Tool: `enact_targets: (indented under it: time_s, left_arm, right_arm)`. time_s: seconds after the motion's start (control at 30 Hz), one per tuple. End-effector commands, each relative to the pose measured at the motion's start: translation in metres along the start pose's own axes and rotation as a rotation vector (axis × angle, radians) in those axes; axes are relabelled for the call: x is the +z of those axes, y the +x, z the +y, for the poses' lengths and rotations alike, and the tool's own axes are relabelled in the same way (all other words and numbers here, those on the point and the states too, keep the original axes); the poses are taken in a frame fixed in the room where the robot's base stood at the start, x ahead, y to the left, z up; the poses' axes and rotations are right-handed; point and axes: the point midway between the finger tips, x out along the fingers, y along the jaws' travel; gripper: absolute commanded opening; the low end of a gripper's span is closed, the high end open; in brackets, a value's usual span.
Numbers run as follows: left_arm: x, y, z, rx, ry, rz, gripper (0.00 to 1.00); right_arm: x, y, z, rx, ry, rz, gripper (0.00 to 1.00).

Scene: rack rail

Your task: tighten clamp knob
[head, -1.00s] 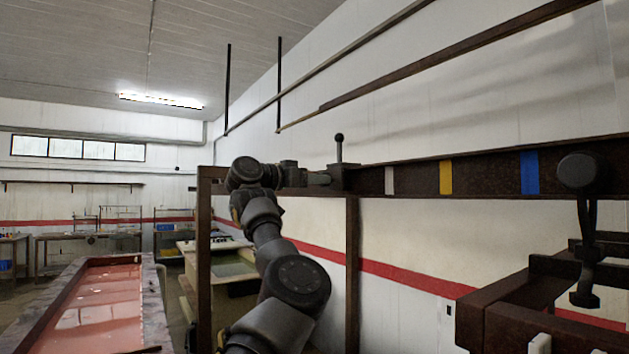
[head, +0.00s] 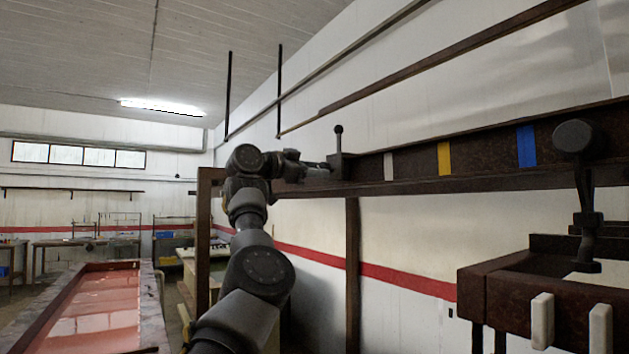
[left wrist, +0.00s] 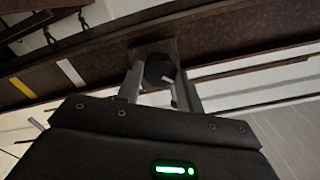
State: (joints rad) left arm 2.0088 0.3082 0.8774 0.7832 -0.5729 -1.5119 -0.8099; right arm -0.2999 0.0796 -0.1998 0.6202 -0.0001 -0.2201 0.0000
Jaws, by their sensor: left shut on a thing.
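The rusty rail (head: 415,167) runs across the right half of the head view. A dark clamp carriage (head: 341,168) sits at its left part, with a ball-topped lever (head: 338,143) standing upright on it. My left gripper (head: 325,167) reaches the carriage from the left. In the left wrist view my left gripper (left wrist: 158,88) has its two fingers on either side of a dark rounded clamp knob (left wrist: 157,68), shut on it. The knob is in front of a square plate on the rail. The head view hides the knob behind the gripper. My right gripper is not in view.
White (head: 388,166), yellow (head: 444,159) and blue (head: 526,146) bands mark the rail. A round-headed dark fixture (head: 573,137) hangs at right above a rusty frame (head: 500,292). A trough of reddish liquid (head: 95,310) lies at lower left. A post (head: 352,270) stands below the rail.

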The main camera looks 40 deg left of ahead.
Motion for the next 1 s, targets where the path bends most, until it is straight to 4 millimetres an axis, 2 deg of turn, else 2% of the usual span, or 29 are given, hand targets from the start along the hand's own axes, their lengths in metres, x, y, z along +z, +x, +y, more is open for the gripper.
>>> enact_targets:
  time_s: [0.17, 0.47, 0.77, 1.0]
  left_arm:
    - [0.002, -0.001, 0.000, 0.000, 0.167, -0.001, 0.14]
    - [0.000, -0.001, -0.001, 0.001, 0.453, -0.002, 0.14]
    - [-0.001, 0.000, -0.002, 0.003, 0.738, -0.003, 0.14]
    - [-0.001, 0.000, -0.002, 0.004, 0.965, -0.005, 0.14]
  right_arm:
    - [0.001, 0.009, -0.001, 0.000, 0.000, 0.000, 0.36]
    - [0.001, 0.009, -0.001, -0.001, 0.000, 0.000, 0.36]
    - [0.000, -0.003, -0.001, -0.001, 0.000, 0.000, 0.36]
    - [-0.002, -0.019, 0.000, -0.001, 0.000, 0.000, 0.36]
